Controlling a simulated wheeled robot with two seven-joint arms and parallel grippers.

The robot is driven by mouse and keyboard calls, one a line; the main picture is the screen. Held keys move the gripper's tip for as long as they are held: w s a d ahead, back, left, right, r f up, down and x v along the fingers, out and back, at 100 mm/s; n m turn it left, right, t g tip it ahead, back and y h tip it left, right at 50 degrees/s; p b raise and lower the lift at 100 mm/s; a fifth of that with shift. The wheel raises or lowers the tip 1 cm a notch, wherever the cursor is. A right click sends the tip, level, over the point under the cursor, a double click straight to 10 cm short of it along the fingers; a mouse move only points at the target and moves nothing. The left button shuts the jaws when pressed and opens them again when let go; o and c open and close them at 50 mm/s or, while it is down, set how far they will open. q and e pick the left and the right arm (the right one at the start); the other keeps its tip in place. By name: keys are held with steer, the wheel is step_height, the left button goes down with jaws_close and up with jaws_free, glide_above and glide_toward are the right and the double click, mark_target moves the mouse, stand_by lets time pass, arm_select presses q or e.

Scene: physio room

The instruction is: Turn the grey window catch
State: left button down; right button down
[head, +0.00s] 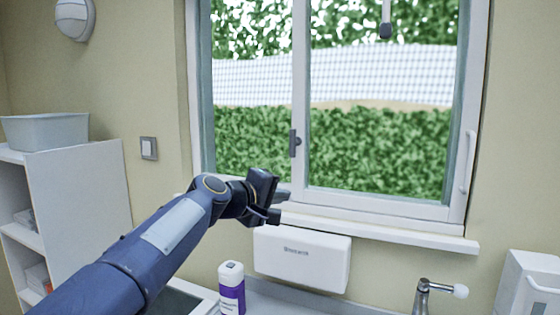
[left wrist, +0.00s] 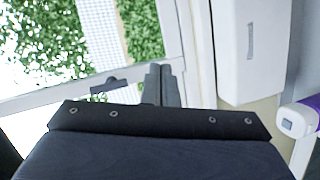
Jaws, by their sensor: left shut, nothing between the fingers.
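The grey window catch (head: 294,142) sits on the middle upright of the window frame, its longer side roughly vertical in the head view. It also shows in the left wrist view (left wrist: 108,86), left of the fingers. My left gripper (head: 281,203) is below the catch and slightly left of it, near the window's bottom rail, apart from the catch. In the left wrist view its two fingers (left wrist: 162,82) lie together with nothing between them. My right gripper is not in view.
A white dispenser box (head: 302,259) hangs below the sill (head: 380,232). A white handle (head: 467,162) is on the window's right side. Space before the glass is clear.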

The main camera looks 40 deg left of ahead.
mark_target(294, 142)
arm_select(q)
steer(key=a+r+n+t+y, duration=0.2)
steer(key=a+r+n, duration=0.3)
steer(key=a, duration=0.6)
steer(key=shift+w+a+r+y, duration=0.35)
steer(key=shift+r+y, duration=0.3)
steer(key=shift+y, duration=0.25)
steer(key=w+p, duration=0.7)
steer(key=w, duration=0.4)
steer(key=shift+w+d, duration=0.3)
steer(key=shift+d, duration=0.15)
steer(key=shift+d+f+n, duration=0.1)
steer(key=shift+d+n, duration=0.05)
steer(key=shift+n, duration=0.15)
